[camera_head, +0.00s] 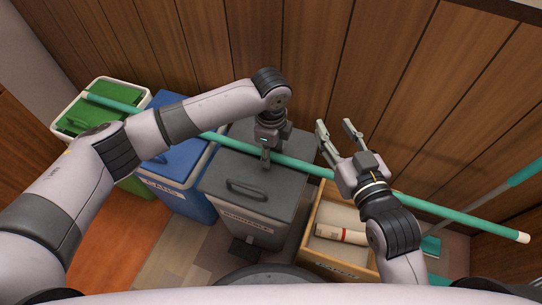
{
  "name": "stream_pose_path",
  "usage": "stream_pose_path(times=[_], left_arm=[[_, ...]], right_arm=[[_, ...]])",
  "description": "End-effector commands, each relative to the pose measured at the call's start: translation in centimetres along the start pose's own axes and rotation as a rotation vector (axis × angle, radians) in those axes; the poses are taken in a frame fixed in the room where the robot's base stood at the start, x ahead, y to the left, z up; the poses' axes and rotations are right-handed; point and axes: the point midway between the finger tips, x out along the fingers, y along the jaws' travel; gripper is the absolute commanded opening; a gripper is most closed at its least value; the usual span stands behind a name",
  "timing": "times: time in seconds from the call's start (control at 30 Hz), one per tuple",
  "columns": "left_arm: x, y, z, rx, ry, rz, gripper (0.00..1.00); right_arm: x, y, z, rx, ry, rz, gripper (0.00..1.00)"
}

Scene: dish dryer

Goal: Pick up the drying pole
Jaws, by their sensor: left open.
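The drying pole (455,214) is a long teal rod with pale end caps. It slants across the view from the green bin at the upper left to the lower right, above or on the bins. My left gripper (266,160) points down at the pole over the grey bin. Its jaws are open, but its fingers are small and partly hidden, so I cannot tell whether they straddle the pole. My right gripper (335,126) is open and empty, its fingers pointing up toward the wooden wall. Its body and wrist hide part of the pole.
A green bin (118,89), a blue bin (170,205) and a grey bin (280,213) stand in a row along the wooden wall (350,60). A wooden crate (310,213) holds a rolled item (340,234). Another teal-ended rod (524,173) leans at the right.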

Motion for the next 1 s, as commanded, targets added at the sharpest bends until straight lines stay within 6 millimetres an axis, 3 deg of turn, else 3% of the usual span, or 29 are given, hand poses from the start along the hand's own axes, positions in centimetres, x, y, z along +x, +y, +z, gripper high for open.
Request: stream_pose_path(times=[0.33, 1.0], left_arm=[[0.29, 0.01, -0.02, 0.001, 0.000, 0.000, 0.42], [0.27, 0.01, -0.02, 0.001, -0.001, 0.000, 0.00]], right_arm=[[0.07, -0.09, -0.63, 0.001, 0.031, -0.002, 0.40], [0.06, -0.06, -0.59, 0.001, 0.030, -0.001, 0.40]])
